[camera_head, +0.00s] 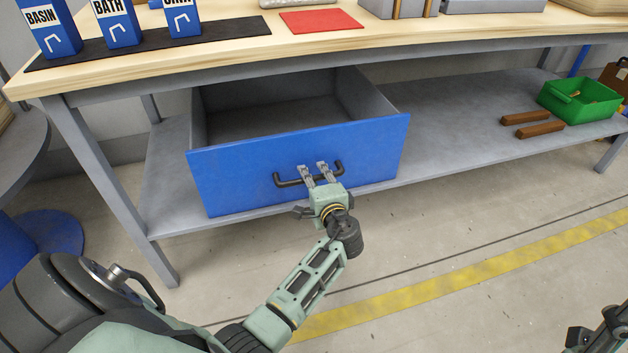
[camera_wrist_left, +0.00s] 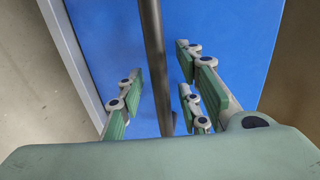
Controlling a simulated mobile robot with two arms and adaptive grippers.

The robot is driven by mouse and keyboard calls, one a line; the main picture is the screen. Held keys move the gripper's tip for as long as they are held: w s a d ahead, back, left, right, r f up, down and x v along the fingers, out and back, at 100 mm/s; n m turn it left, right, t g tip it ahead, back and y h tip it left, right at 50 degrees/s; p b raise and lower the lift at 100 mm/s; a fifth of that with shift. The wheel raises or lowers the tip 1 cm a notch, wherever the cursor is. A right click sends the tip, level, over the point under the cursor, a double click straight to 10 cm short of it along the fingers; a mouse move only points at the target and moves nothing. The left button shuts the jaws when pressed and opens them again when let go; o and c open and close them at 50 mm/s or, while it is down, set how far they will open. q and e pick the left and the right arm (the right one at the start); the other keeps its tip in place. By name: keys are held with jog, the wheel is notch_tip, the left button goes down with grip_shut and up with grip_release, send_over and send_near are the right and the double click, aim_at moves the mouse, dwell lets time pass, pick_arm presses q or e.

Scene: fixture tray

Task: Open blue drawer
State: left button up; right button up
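The blue drawer (camera_head: 240,171) hangs under the workbench and is pulled out, with its grey inside showing behind the blue front. Its dark bar handle (camera_head: 285,182) is on the front, right of the middle. My left gripper (camera_head: 315,171) is at the handle, with one finger on each side of the bar. In the left wrist view the handle bar (camera_wrist_left: 153,50) runs between the open fingers (camera_wrist_left: 158,95), with blue gaps showing on both sides. Only a dark part of my right arm shows at the lower right edge; its fingers are not seen.
The workbench top (camera_head: 235,60) overhangs the drawer. A grey lower shelf (camera_head: 440,150) holds a green bin (camera_head: 580,100) and brown bars (camera_head: 540,129) at the right. A table leg (camera_head: 115,185) stands left of the drawer. The floor in front is clear, with a yellow stripe (camera_head: 450,281).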

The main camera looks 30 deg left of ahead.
pick_arm(q)
grip_shut()
dwell(0.6)
